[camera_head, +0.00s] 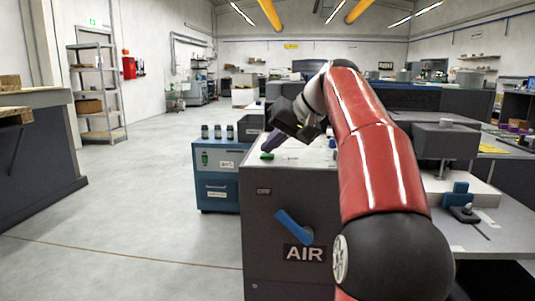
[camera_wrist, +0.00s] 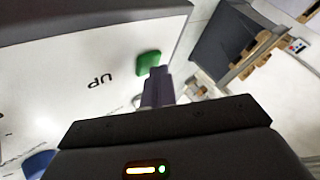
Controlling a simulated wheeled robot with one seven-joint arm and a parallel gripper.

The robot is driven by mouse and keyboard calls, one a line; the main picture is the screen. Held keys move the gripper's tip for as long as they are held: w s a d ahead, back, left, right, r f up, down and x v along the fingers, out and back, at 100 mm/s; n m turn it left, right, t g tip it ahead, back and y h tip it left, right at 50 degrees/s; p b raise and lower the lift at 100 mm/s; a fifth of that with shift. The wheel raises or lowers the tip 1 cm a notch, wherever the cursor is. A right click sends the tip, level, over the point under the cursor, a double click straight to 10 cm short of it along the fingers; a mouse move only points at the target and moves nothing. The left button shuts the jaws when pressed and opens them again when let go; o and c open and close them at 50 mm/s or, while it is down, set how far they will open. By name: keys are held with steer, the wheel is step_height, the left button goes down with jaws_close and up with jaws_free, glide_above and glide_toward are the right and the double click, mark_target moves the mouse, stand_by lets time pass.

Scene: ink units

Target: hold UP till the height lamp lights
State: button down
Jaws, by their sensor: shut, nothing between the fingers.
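The green UP button (camera_head: 267,156) sits on the pale top of a dark cabinet marked AIR. I cannot make out a height lamp in either view.
A blue lever (camera_head: 294,227) is on the front of the AIR cabinet (camera_head: 262,250). A blue cabinet (camera_head: 217,175) with several small jars stands behind it to the left. A grey workbench stands on the right. The floor on the left is clear.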

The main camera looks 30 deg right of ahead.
mark_target(272, 155)
steer(key=shift+r, duration=0.1)
steer(key=shift+r+p, duration=0.75)
steer(key=shift+p, duration=0.15)
step_height(272, 155, up, 5)
steer(key=p, duration=0.4)
steer(key=shift+p, duration=0.3)
steer(key=s+a+f+g+h, duration=0.15)
steer(key=s+a+f, duration=0.3)
steer(key=a, duration=0.45)
steer(key=s+a+f+n+h, duration=0.1)
steer(key=s+a+f, duration=0.2)
steer(key=s+f, duration=0.7)
steer(key=s+a+f+n+h, duration=0.1)
steer(key=s+a+f, duration=0.3)
steer(key=s+f, duration=0.7)
step_height(272, 155, down, 2)
steer(key=shift+f+n+g+h, duration=0.1)
steer(key=shift+n+g+h, duration=0.25)
steer(key=shift+h, duration=0.3)
